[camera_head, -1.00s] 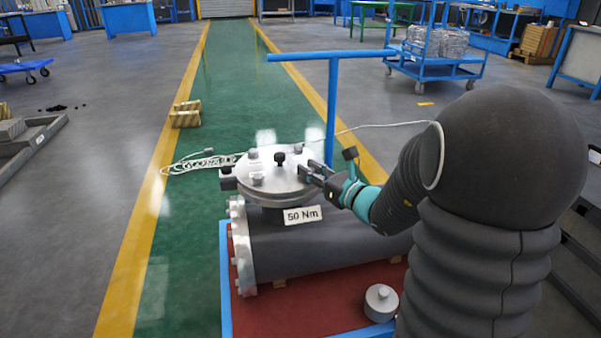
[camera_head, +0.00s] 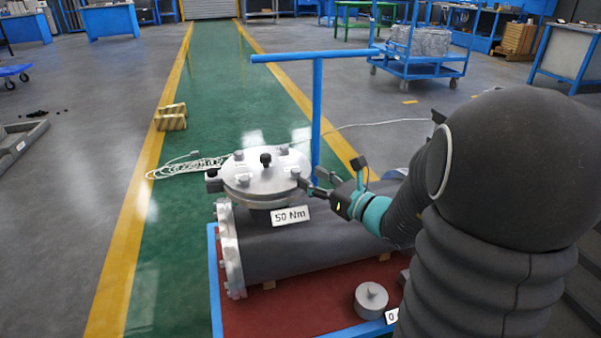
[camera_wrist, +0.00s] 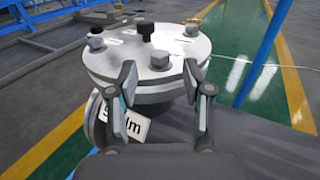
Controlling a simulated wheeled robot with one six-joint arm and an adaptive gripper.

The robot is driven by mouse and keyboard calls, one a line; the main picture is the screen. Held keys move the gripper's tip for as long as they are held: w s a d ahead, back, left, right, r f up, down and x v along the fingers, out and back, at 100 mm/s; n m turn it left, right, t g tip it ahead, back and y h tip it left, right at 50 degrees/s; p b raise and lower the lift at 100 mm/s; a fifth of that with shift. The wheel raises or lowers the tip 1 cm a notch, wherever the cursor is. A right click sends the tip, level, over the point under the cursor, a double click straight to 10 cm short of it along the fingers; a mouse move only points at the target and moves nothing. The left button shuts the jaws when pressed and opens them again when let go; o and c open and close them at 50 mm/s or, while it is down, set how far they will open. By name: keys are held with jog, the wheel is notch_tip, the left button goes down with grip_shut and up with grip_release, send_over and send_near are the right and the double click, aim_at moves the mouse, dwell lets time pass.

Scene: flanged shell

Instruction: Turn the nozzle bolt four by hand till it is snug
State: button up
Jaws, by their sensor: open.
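The round grey nozzle flange (camera_head: 265,187) sits on top of the dark shell (camera_head: 300,245), with several silver bolts and a black knob (camera_head: 265,158) on it. The bolt nearest my gripper (camera_head: 318,184) is at the flange's right edge (camera_head: 296,172). In the wrist view this bolt (camera_wrist: 160,60) shows between my two open fingers, beyond their tips. I see no contact with it. The small labels on the flange are too blurred to read, so I cannot tell which bolt is number four.
A "50 Nm" plate (camera_head: 291,216) hangs below the flange. A blue T-shaped post (camera_head: 317,110) stands close behind. A grey cylinder (camera_head: 371,300) stands on the red base (camera_head: 290,312). A pale cable (camera_head: 190,168) lies on the green floor behind the flange.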

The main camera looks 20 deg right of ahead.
jog(key=v, duration=0.6)
jog(key=shift+s, duration=0.2)
jog(key=shift+d, duration=0.1)
jog(key=s+a+f+n+g+h, duration=0.1)
jog(key=s+a+f+n+g, duration=0.2)
jog(key=s+f+n+g, duration=0.35)
jog(key=s+a+f+n+g+h, duration=0.1)
jog(key=s+a+f+n+g, duration=0.25)
jog(key=s+n+g, duration=0.5)
jog(key=s+a+r+n+t+h+p, duration=0.1)
jog(key=s+r+n+t+h, duration=0.1)
jog(key=r+n, duration=0.4)
jog(key=s+r+n+t+h+p, duration=0.2)
jog(key=s+r+n+h, duration=0.1)
jog(key=n, duration=0.6)
notch_tip(320, 180, up, 3)
jog(key=shift+a+f+t+h, duration=0.15)
jog(key=shift+a+t+h, duration=0.25)
jog(key=shift+h, duration=0.5)
